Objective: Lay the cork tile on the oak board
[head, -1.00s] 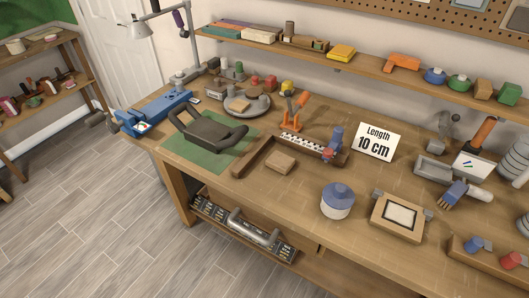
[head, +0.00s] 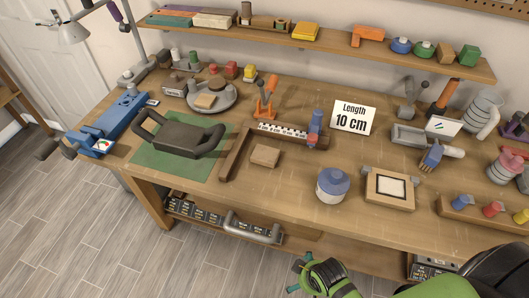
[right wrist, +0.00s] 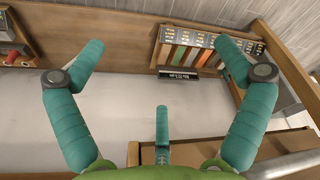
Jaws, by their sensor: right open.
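A small tan square piece (head: 205,101) lies on a round grey plate toward the back left of the bench; it may be the cork tile. A light-brown square wooden block (head: 265,156) lies in front of the brown L-shaped wooden piece; it may be the oak board. I cannot tell their materials for sure. My right gripper (head: 298,273) is at the bottom of the head view, in front of the bench's front edge and apart from both pieces. In the right wrist view its teal fingers (right wrist: 160,45) are spread wide with nothing between them. My left gripper is not in view.
The workbench (head: 262,205) carries a blue vise (head: 118,118), a black two-handled object on a green mat (head: 150,165), a blue-topped jar (head: 332,185) and a framed tray (head: 370,200). A shelf (head: 340,57) runs behind. The bench's front middle is clear.

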